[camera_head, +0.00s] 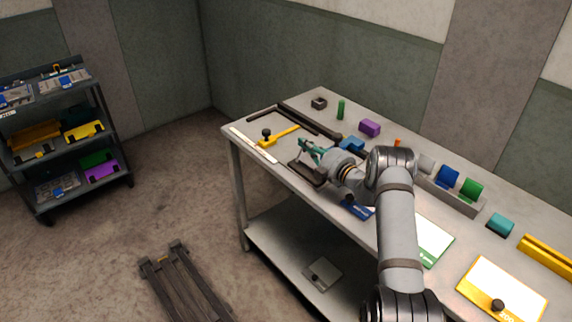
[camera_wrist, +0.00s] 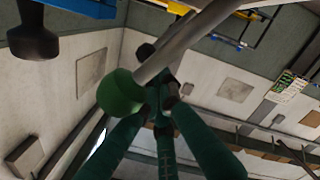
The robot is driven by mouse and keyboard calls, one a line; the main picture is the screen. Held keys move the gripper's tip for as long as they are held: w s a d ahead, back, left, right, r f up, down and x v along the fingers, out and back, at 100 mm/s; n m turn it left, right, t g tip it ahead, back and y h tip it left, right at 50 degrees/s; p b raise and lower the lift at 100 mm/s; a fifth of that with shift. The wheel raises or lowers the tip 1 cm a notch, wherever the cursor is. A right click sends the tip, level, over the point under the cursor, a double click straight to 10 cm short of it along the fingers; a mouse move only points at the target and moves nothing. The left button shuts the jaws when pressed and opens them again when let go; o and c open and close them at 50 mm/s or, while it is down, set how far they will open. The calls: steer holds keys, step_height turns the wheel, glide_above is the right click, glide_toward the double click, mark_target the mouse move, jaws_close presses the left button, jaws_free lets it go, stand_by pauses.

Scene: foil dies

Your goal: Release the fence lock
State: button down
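In the head view a yellow bar (camera_head: 284,136) lies at the left end of the bench, with a black knob (camera_head: 266,133) standing at its left end. I cannot tell which part is the fence lock. My gripper (camera_head: 303,146), with teal fingers, is low over the bench, right of the knob and apart from it. In the wrist view the fingers (camera_wrist: 160,98) converge near a green rounded end (camera_wrist: 120,93) and a slanting grey rod (camera_wrist: 185,45). Whether they grip the rod is unclear. A black knob (camera_wrist: 33,40) shows at upper left.
A dark rail (camera_head: 310,121) runs behind the yellow bar. A white strip (camera_head: 253,150) lies along the left edge. A dark frame (camera_head: 306,173) lies beneath my gripper. A blue block (camera_head: 351,144), purple block (camera_head: 370,128) and green cylinder (camera_head: 341,109) stand farther back.

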step_height(320, 180, up, 10)
stand_by(0.6)
